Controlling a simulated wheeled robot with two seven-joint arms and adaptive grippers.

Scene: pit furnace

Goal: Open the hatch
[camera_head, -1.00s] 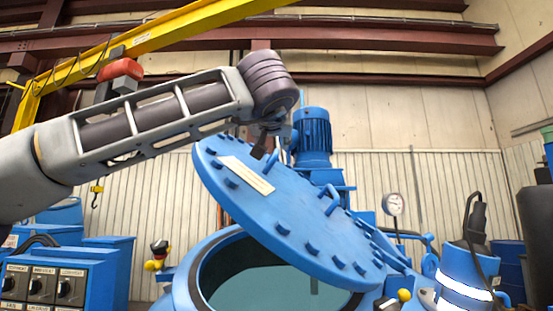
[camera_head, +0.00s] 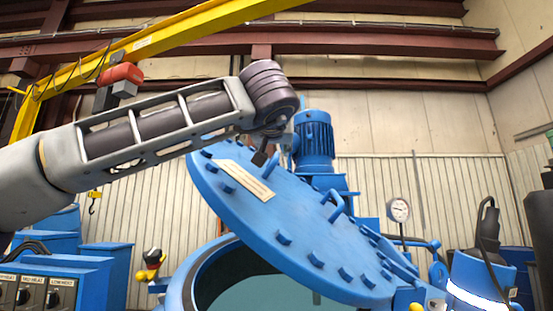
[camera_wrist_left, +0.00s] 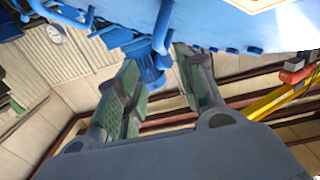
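The hatch is a round blue lid (camera_head: 290,235) with bolts round its rim, a pale label and a bar handle (camera_head: 338,205). It stands tilted, its left edge high above the round opening of the blue vessel (camera_head: 195,275). My left gripper (camera_head: 262,157) is at the lid's upper left edge, small and partly hidden by its own wrist in the head view. In the left wrist view, the two green-padded fingers of my left gripper (camera_wrist_left: 160,75) are spread apart, close to the lid (camera_wrist_left: 185,20). I cannot tell whether they touch it. My right gripper is out of view.
A blue motor (camera_head: 314,140) stands behind the lid. A pressure gauge (camera_head: 399,210) and a blue cylinder with a white band (camera_head: 475,290) are at right. A control box with knobs (camera_head: 50,290) is at lower left. A yellow crane beam (camera_head: 150,40) crosses above.

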